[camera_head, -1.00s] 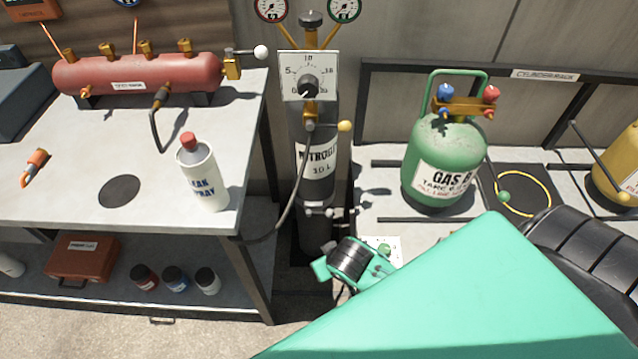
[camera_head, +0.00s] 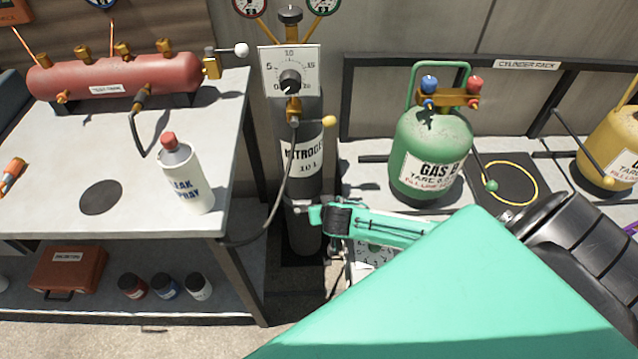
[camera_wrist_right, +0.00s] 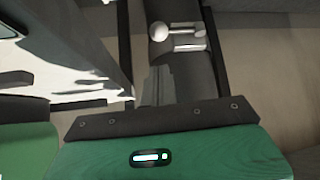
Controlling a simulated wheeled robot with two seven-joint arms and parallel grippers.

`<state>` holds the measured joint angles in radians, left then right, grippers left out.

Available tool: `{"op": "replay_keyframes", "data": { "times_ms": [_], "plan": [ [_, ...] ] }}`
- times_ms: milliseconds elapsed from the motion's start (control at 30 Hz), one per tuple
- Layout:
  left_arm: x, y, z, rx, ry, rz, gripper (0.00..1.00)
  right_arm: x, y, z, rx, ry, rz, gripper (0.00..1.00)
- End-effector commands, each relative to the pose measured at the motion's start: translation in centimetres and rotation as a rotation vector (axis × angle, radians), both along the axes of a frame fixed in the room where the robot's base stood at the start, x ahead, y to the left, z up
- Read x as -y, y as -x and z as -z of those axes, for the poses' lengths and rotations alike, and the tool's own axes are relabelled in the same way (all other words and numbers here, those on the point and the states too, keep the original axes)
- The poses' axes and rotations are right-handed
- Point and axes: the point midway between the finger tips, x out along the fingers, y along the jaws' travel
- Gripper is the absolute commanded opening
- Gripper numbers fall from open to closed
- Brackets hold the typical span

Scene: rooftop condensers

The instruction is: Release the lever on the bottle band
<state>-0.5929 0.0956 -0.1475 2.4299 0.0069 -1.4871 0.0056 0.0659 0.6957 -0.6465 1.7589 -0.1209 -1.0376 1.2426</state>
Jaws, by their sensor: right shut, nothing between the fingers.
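The grey nitrogen bottle (camera_head: 302,235) stands upright between the bench and the cylinder rack. Its band crosses the lower body, where a silver part (camera_head: 297,206) shows in the head view, mostly covered by my right gripper. In the right wrist view the lever's pale ball knob (camera_wrist_right: 160,32) and its silver clasp (camera_wrist_right: 188,40) lie on the dark bottle, ahead of my fingers. My right gripper (camera_head: 312,215) is beside the band in the head view. Its grey fingers (camera_wrist_right: 158,84) are shut and empty, apart from the knob in the wrist view. My left gripper is out of view.
The bench (camera_head: 240,110) at left holds a red tank (camera_head: 115,77) and a leak spray can (camera_head: 186,178). A hose (camera_head: 278,222) loops beside the bottle. A green gas bottle (camera_head: 428,150) stands in the rack at right. Black rack bars (camera_head: 346,100) border the bottle.

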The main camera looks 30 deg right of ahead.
Motion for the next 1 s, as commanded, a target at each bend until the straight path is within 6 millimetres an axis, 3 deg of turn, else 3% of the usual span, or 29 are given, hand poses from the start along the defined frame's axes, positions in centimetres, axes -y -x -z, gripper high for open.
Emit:
{"op": "replay_keyframes", "data": {
  "times_ms": [300, 700, 1000],
  "plan": [
    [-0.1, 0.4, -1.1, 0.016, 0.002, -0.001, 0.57, 0.7, -1.8, 2.2, 0.000, 0.001, 0.001, 0.00],
    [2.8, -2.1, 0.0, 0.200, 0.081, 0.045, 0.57, 2.0, -5.6, 6.6, -0.001, -0.001, -0.001, 0.00],
    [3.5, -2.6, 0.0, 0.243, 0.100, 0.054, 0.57, 2.3, -6.4, 7.4, -0.001, -0.001, -0.001, 0.00]
  ]
}}
